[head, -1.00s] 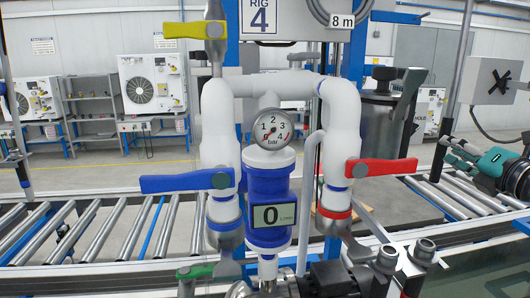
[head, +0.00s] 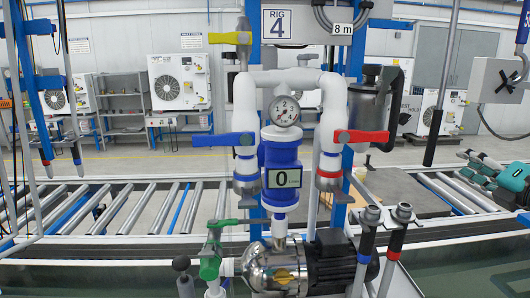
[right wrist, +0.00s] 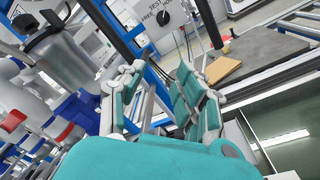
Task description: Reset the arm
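My right gripper (head: 474,162) is at the right edge of the head view, in front of the roller conveyor and well to the right of the pump rig. In the right wrist view its teal fingers (right wrist: 160,88) are spread apart with nothing between them. The rest of my right arm is mostly cut off by the picture edge. My left gripper shows in neither view.
The white pipe rig has yellow (head: 230,38), blue (head: 219,140), red (head: 361,136) and green (head: 209,266) handles. Its display (head: 284,178) reads 0. A pump (head: 275,270) stands below. A roller conveyor (head: 120,208) runs behind. A yellowish block (right wrist: 223,70) lies on a grey surface.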

